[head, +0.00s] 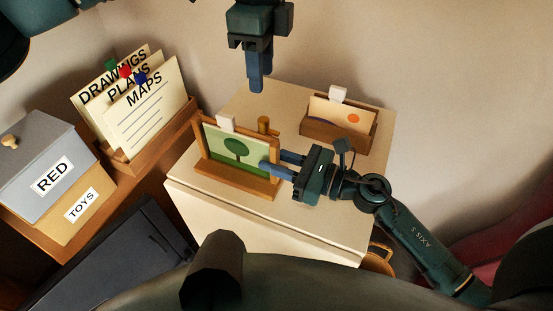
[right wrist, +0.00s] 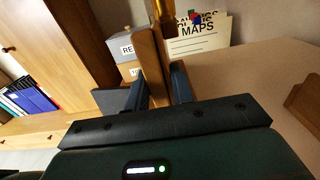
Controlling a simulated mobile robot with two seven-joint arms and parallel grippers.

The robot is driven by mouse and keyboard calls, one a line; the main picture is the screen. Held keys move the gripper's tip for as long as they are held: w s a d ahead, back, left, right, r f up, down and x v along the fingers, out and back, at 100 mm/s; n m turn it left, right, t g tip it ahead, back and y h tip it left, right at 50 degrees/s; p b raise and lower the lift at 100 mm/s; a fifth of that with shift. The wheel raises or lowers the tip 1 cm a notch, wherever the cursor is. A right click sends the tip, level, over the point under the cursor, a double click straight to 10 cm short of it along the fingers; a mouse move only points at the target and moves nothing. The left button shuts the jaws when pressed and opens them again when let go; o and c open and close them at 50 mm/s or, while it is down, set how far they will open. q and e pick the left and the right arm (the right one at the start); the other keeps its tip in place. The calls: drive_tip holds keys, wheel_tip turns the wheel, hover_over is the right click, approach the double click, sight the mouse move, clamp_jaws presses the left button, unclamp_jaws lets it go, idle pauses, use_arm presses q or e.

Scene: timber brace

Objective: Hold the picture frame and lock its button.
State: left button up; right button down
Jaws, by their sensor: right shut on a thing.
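The picture frame (head: 234,179) stands upright on the cream cabinet top, a wooden frame around a green tree picture. My right gripper (head: 276,162) is shut on the frame's right side; in the right wrist view the wooden edge (right wrist: 152,68) lies between the fingers. My left gripper (head: 257,82) points down above and behind the frame, apart from it, its fingers together and empty.
A wooden holder (head: 334,136) with an orange-dotted card stands at the back right of the cabinet top (head: 310,205). To the left are a wooden box of labelled folders (head: 150,105), a grey RED box (head: 40,165) and a TOYS box (head: 85,208). The cabinet's front right is clear.

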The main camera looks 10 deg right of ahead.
sight(264, 119)
use_arm(q)
drive_tip(key=shift+f+m, duration=0.5)
drive_tip(key=shift+m, duration=0.3)
drive_tip(key=shift+f, duration=4.35)
drive_tip(key=shift+c, duration=0.2)
